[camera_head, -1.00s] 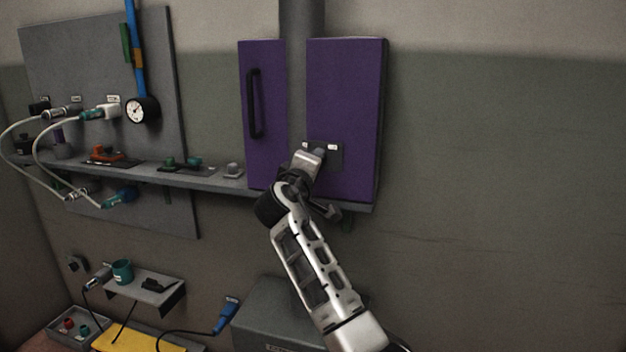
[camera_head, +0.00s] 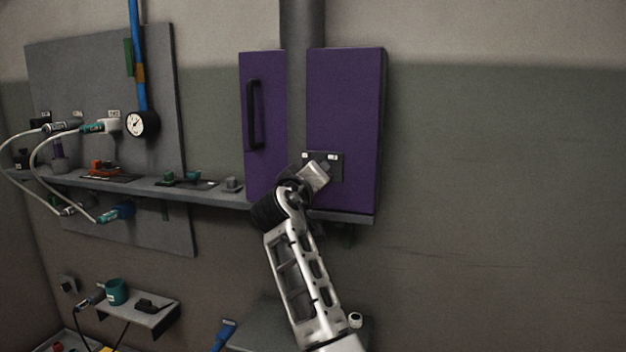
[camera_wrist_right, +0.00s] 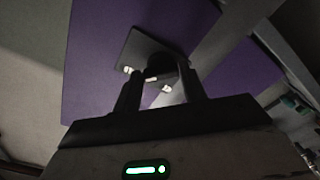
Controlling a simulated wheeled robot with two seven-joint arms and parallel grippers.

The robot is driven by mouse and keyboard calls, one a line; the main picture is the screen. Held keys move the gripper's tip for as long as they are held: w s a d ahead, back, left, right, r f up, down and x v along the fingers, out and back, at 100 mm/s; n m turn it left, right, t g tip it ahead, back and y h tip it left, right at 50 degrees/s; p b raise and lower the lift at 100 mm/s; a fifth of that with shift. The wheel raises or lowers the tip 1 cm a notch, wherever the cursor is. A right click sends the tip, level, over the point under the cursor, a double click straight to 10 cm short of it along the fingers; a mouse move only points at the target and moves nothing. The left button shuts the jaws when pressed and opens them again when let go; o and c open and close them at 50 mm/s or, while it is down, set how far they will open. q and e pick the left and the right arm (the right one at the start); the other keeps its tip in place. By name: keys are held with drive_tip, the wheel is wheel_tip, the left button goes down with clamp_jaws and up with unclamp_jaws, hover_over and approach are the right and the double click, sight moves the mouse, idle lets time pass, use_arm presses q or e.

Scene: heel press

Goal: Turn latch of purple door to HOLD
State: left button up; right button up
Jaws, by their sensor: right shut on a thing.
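The purple cabinet has a narrow left panel (camera_head: 264,165) with a black vertical handle (camera_head: 254,114) and a wider right panel (camera_head: 345,105). A dark latch plate (camera_head: 336,174) with two small white labels sits low on the right panel. My right gripper (camera_head: 322,173) is at this plate, tilted up to the right, and hides part of it. In the right wrist view the gripper (camera_wrist_right: 161,84) is shut on the dark latch knob (camera_wrist_right: 160,66) in front of the plate (camera_wrist_right: 138,47). The label lettering is too small to read. My left gripper is out of view.
A grey shelf (camera_head: 215,197) runs along the wall below the cabinet and carries several small fixtures. A gauge (camera_head: 142,124) on a blue pipe and white hoses are at the left. A small lower shelf (camera_head: 150,318) holds a teal cup (camera_head: 117,291). The wall right of the cabinet is clear.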

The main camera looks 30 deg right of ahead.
drive_tip(key=o, duration=1)
drive_tip(key=b+v, duration=0.1)
drive_tip(key=v, duration=1.5)
